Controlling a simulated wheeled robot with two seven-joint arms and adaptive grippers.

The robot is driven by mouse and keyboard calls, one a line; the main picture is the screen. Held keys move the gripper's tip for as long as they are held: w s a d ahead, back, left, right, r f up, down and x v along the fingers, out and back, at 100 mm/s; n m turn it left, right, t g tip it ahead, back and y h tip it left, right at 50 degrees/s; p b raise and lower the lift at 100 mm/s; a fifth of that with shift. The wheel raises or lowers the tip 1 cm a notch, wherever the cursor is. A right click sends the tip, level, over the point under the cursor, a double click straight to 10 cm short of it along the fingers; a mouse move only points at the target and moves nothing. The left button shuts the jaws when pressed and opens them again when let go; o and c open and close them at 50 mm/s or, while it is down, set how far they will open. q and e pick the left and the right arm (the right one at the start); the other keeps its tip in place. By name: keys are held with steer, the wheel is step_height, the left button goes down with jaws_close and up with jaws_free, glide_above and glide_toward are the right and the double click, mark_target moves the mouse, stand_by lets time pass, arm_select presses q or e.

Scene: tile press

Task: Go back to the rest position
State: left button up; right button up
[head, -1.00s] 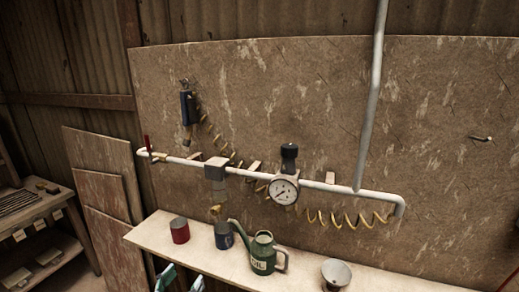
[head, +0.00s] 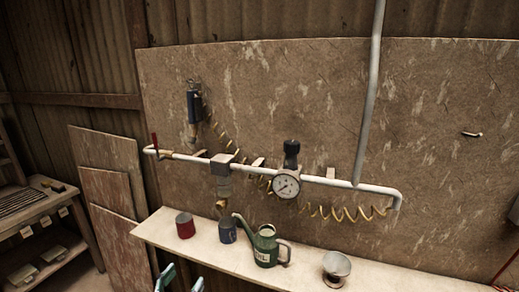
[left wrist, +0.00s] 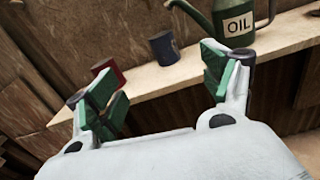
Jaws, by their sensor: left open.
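My left gripper (head: 180,280) shows at the bottom edge of the head view, below the front edge of the shelf, with only its green fingertips in sight. In the left wrist view its two green-padded fingers (left wrist: 165,88) stand wide apart with nothing between them. The shelf, a red can and a blue can lie beyond the fingers, apart from them. My right gripper is in neither view.
A white pipe with a gauge (head: 286,185) runs above. A wooden workbench (head: 42,225) stands at left.

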arm_select(q)
steer(key=s+a+f+m+g+y, duration=0.25)
steer(key=s+a+f+m, duration=0.2)
steer(key=f+m, duration=0.7)
steer(key=s+a+f+m+g+y, duration=0.1)
steer(key=s+a+f+m+g, duration=0.45)
steer(key=f, duration=1.05)
steer(key=s+a+f+m+y, duration=0.2)
steer(key=s+f+m, duration=0.3)
steer(key=f+m, duration=0.7)
steer(key=s+a+f+m+g+y, duration=0.15)
steer(key=s+f+g, duration=0.25)
steer(key=s+f, duration=0.85)
steer(key=s+a+f+m+g, duration=0.1)
steer(key=s+f+m+g, duration=0.2)
steer(key=s+f, duration=0.9)
steer(key=s+d+g, duration=0.2)
steer(key=s+d, duration=0.2)
steer(key=s, duration=0.6)
steer(key=w+d+t, duration=0.1)
steer(key=w+d, duration=0.4)
steer(key=w, duration=0.1)
steer(key=shift+r+h, duration=0.25)
steer(key=shift+h, duration=0.05)
